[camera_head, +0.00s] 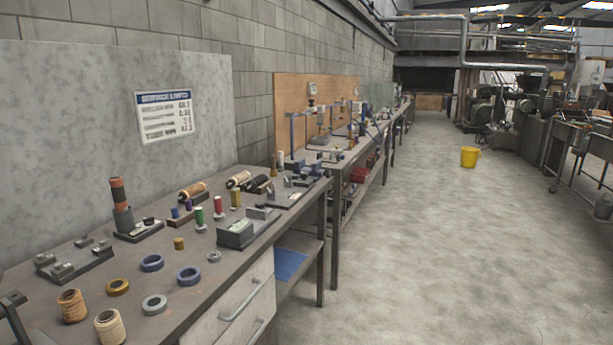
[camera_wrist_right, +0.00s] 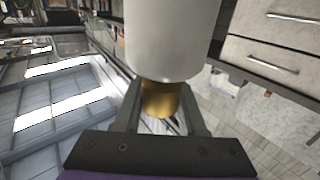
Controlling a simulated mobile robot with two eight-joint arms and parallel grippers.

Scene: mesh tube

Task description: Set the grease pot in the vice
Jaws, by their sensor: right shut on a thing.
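In the right wrist view, my right gripper (camera_wrist_right: 160,112) is shut on a pot-like piece, which I take to be the grease pot (camera_wrist_right: 170,45). It has a wide pale grey cylinder and a narrower gold-coloured part, and the fingers grip the gold part. Neither this gripper nor the held piece shows in the head view. In the head view, a grey block (camera_head: 236,235) with an upright jaw-like plate behind it sits near the bench's front edge; it looks like the vice, though I cannot be sure. My left gripper is not clearly seen.
The bench (camera_head: 215,270) carries several rings, spools and small coloured cylinders. A low fixture with clamp blocks (camera_head: 75,263) stands at left. A dark bracket-like part (camera_head: 12,300) shows at the lower left edge. The floor (camera_head: 440,230) at right is open, with a yellow bucket (camera_head: 469,157).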

